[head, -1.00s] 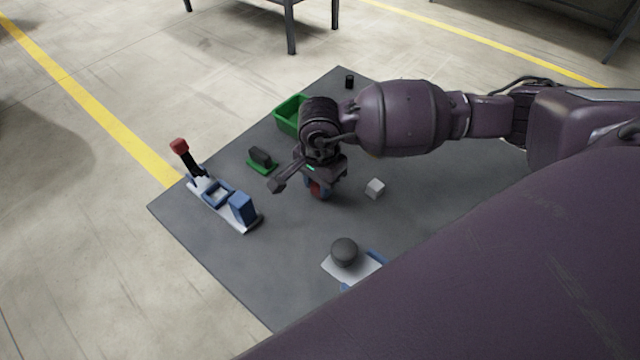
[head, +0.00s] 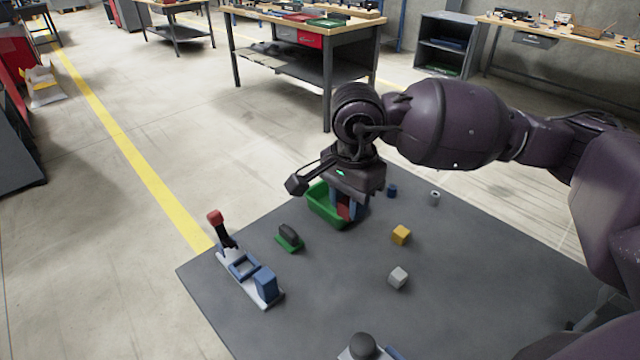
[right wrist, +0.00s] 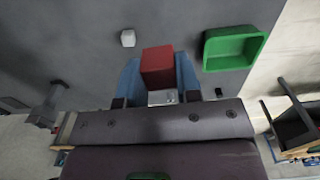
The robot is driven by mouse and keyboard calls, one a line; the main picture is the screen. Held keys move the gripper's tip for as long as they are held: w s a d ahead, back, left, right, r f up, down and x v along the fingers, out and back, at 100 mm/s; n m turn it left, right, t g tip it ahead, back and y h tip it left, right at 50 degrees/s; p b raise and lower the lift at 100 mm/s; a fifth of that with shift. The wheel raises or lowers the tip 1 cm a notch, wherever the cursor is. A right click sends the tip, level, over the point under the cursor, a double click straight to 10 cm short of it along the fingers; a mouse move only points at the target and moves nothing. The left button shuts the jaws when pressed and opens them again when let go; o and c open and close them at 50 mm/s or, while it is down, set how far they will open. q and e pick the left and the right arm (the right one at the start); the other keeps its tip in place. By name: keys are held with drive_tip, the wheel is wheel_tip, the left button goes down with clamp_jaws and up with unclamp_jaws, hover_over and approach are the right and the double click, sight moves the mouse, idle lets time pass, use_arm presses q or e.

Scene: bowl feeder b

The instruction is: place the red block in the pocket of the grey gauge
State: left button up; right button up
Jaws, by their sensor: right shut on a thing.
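My right gripper (head: 345,208) is shut on the red block (head: 345,211), which shows between its blue fingers. In the right wrist view the block (right wrist: 157,62) sits between the fingertips (right wrist: 158,75), above the dark table. In the head view the gripper overlaps the right part of the green bin. A pale grey base (head: 236,283) at the table's left carries a blue square frame, a blue block and a black lever with a red knob. I cannot tell for sure whether this is the grey gauge. My left gripper is not in view.
The green bin (head: 322,206) is open-topped; it also shows in the right wrist view (right wrist: 235,64). A black piece on a green base (head: 289,238), a yellow cube (head: 401,235) and a white cube (head: 398,278) stand apart. A dark knob (head: 363,346) is at the front edge of view.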

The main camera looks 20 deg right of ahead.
drive_tip(key=shift+r, duration=0.15)
drive_tip(key=shift+n, duration=0.9)
drive_tip(key=n, duration=0.3)
drive_tip(key=shift+w+d+n, duration=0.15)
drive_tip(key=shift+w+n, duration=0.25)
drive_tip(key=n, duration=0.1)
drive_tip(key=f+n, duration=0.1)
drive_tip(key=shift+w+n, duration=0.25)
drive_tip(key=shift+n, duration=0.05)
wheel_tip(320, 180, down, 6)
drive_tip(key=s+a+n, duration=0.1)
drive_tip(key=a+n, duration=0.1)
drive_tip(key=n, duration=0.3)
drive_tip(key=shift+a+n, duration=0.3)
drive_tip(key=shift+a, duration=0.1)
